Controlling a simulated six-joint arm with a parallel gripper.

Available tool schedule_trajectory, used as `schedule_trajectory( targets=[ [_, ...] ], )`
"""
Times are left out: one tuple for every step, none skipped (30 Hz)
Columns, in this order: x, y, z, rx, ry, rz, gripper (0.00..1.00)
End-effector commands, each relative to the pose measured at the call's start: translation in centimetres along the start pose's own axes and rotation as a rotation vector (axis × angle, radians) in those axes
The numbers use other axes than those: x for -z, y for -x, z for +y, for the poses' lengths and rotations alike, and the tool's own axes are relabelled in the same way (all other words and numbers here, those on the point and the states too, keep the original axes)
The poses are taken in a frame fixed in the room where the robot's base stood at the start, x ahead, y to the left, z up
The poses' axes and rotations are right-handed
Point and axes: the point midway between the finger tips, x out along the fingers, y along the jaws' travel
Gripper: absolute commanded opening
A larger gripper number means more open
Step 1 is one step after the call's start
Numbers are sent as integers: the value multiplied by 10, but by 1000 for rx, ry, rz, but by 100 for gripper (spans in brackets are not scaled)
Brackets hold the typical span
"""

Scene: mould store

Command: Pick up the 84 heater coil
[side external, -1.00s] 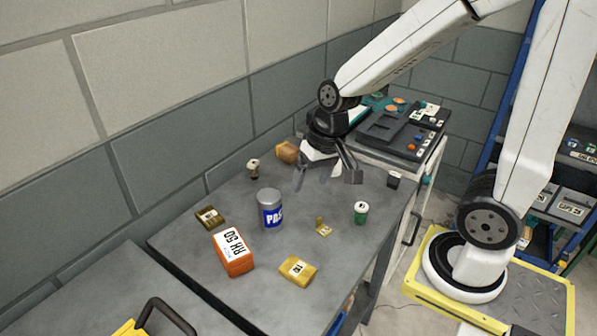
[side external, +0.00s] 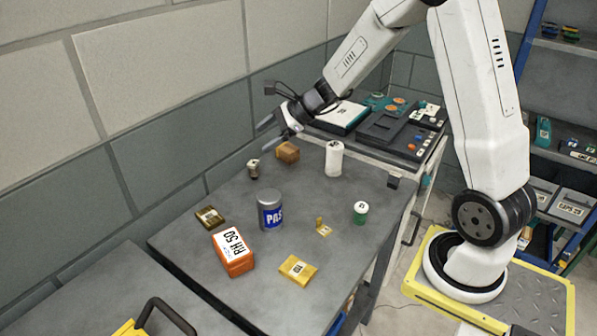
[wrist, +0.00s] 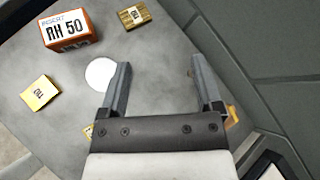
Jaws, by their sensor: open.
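I cannot read the number 84 on any item, so I cannot tell for sure which is the heater coil. A small brown-gold labelled piece (side external: 210,216) lies at the table's left edge; in the wrist view it (wrist: 134,15) looks striped. A yellow labelled packet (side external: 297,269) lies at the front, and at left in the wrist view (wrist: 39,93). A small gold piece (side external: 323,227) lies mid-table. My gripper (side external: 278,122) is open and empty above the table's back left, far from these. Its fingers (wrist: 160,65) have bare table between them.
An orange RH 50 box (side external: 234,262) and a grey-blue can (side external: 270,209) stand mid-table. A brown block (side external: 288,152), small cylinder (side external: 253,169) and white cylinder (side external: 334,158) stand at the back. The wall borders the left side.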

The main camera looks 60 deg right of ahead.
Motion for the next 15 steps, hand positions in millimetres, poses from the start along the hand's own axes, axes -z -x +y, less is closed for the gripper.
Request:
schedule_trajectory(
  targets=[
    [7, 0, -14, 43, -79, -23, 83],
    [10, 0, -22, 68, -125, -39, 83],
    [14, 1, -32, 100, -181, -61, 83],
    [18, 2, -39, 124, -224, -77, 83],
    [21, 3, -46, 147, -264, -92, 83],
    [26, 5, -55, 179, -315, -113, 83],
    [29, 6, -62, 200, -353, -129, 83],
    [32, 7, -69, 223, -388, -145, 83],
    [38, 9, -77, 252, -436, -166, 83],
    [42, 11, -84, 274, -469, -182, 83],
    [46, 13, -90, 295, -502, -198, 83],
    [52, 11, -93, 311, -534, -211, 83],
    [58, 4, -88, 302, -529, -207, 83],
    [64, -1, -85, 301, -527, -207, 83],
    [72, -7, -81, 301, -526, -205, 83]
  ],
)
